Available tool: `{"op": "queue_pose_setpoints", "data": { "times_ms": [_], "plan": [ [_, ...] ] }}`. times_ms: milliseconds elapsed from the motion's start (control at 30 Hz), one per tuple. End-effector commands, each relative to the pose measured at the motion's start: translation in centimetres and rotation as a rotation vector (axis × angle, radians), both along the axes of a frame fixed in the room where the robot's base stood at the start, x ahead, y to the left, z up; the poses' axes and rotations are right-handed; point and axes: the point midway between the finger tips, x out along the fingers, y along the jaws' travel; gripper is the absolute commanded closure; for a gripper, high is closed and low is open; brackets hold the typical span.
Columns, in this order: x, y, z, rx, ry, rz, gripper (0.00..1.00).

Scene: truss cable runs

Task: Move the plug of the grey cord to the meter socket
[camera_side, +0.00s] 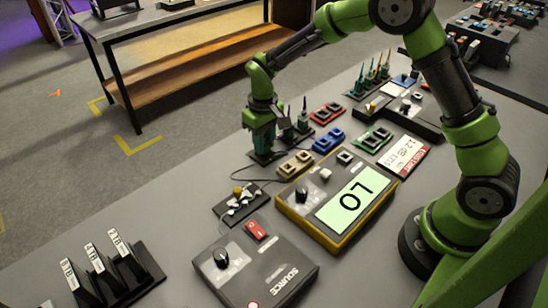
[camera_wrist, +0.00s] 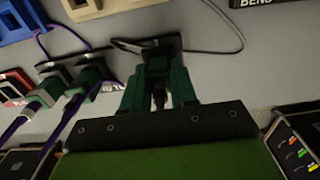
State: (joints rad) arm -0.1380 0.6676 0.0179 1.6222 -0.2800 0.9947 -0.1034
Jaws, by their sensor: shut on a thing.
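My gripper (camera_side: 262,143) points down at the far left end of the socket rows. In the wrist view its green fingers (camera_wrist: 158,82) are shut on a dark plug (camera_wrist: 158,97), mostly hidden between them. The plug is at a dark socket block (camera_wrist: 172,45); I cannot tell whether it is seated. A thin dark grey cord (camera_wrist: 238,40) loops out from there; it also shows in the side view (camera_side: 252,178). The yellow-edged meter (camera_side: 340,232) reads LO. A beige socket block (camera_side: 294,164) stands beside it, but its label is not readable.
Red (camera_side: 327,112), blue (camera_side: 328,139) and green (camera_side: 374,139) socket blocks stand close by. Plugs with purple cords (camera_wrist: 68,112) stand beside my gripper. A source box (camera_side: 285,270), a cable clip block (camera_side: 240,203) and a label rack (camera_side: 112,275) are nearer the camera.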

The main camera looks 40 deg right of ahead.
Motion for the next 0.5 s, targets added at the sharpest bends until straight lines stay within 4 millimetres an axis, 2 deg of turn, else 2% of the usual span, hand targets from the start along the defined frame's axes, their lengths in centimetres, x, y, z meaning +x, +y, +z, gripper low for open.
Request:
{"op": "queue_pose_setpoints", "data": {
  "times_ms": [300,500],
  "plan": [
    [0.0,0.0,0.2,0.000,-0.001,0.000,1.00],
    [0.0,0.0,1.1,0.000,-0.002,-0.001,1.00]
  ]
}}
